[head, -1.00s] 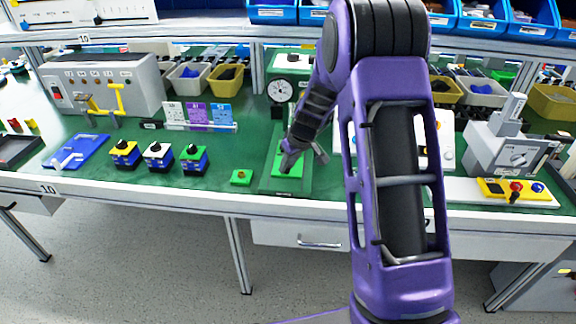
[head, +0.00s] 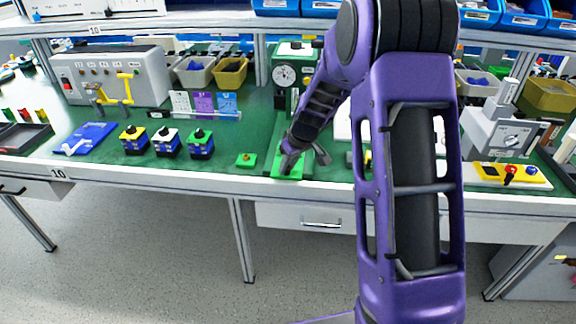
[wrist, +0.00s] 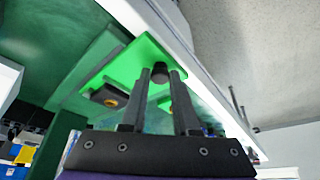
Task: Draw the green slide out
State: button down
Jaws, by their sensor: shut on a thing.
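The green slide (head: 290,168) is a flat bright green plate near the front edge of the bench, in front of the stand with the round dial gauge. In the wrist view the slide (wrist: 138,62) reaches up to the white bench edge. A black knob (wrist: 160,73) stands on it. My gripper (head: 291,158) comes down onto the slide. In the wrist view my gripper (wrist: 160,84) has its two fingers on either side of the knob, shut on it. In the head view my fingers hide the knob.
The dial gauge (head: 284,75) stands behind. Yellow, white and green switch boxes (head: 167,142) are further left. A white device with a dial (head: 497,131) is at right. The floor in front is clear.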

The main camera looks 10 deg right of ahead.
jog(key=shift+s+f, duration=0.1)
jog(key=shift+s, duration=0.1)
jog(key=c, duration=0.7)
grip_release()
jog(key=shift+a, duration=0.1)
jog(key=shift+o, duration=0.2)
jog(key=p+v, duration=0.2)
jog(key=v, duration=1.5)
jog(key=shift+r, duration=0.35)
jog(key=shift+w, duration=0.1)
